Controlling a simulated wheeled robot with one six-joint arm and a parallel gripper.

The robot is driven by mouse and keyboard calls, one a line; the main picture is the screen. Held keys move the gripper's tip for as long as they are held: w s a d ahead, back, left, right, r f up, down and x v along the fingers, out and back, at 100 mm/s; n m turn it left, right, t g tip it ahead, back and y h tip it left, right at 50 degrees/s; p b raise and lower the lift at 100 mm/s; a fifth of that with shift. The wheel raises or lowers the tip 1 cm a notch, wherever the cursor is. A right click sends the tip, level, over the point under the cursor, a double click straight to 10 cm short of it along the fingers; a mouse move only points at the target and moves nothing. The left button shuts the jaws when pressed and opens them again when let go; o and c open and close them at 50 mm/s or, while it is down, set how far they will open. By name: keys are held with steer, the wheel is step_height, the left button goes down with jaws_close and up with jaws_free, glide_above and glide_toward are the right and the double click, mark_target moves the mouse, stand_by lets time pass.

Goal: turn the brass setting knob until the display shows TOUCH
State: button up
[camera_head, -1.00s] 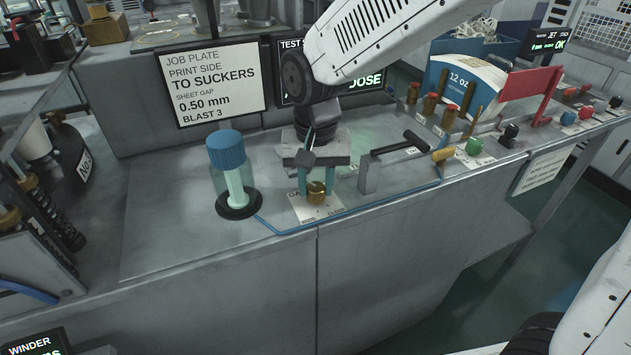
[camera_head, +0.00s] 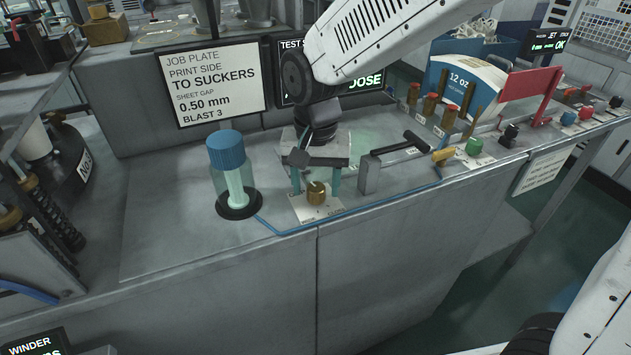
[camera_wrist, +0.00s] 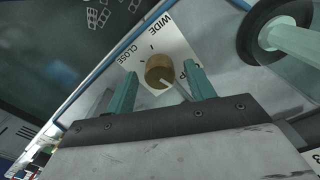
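The brass setting knob (camera_head: 316,194) stands on a white plate (camera_head: 303,212) on the bench. In the wrist view the knob (camera_wrist: 157,69) has a pale pointer line towards the lower right, and the plate (camera_wrist: 171,45) reads WIDE and CLOSE. My gripper (camera_head: 315,187) points down over the knob with one teal finger on each side. In the wrist view my gripper (camera_wrist: 162,70) is open, with gaps between the fingers and the knob. The display (camera_head: 366,84) behind my arm shows green-white letters ending in OOSE; its left part is hidden.
A clear cylinder with a blue cap (camera_head: 227,152) stands left of the knob. A black-handled lever on a grey bracket (camera_head: 370,173) stands close on the right. A blue tube (camera_head: 287,232) runs along the bench front. A job plate sign (camera_head: 213,83) is behind.

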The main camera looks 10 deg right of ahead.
mark_target(316, 187)
step_height(316, 187, up, 8)
steer(key=shift+f, duration=0.1)
stand_by(0.4)
steer(key=s+d+r+n+t, duration=0.1)
steer(key=s+d+n, duration=0.1)
steer(key=s+d, duration=1.7)
steer(key=shift+s+d+r, duration=0.15)
steer(key=shift+d, duration=0.7)
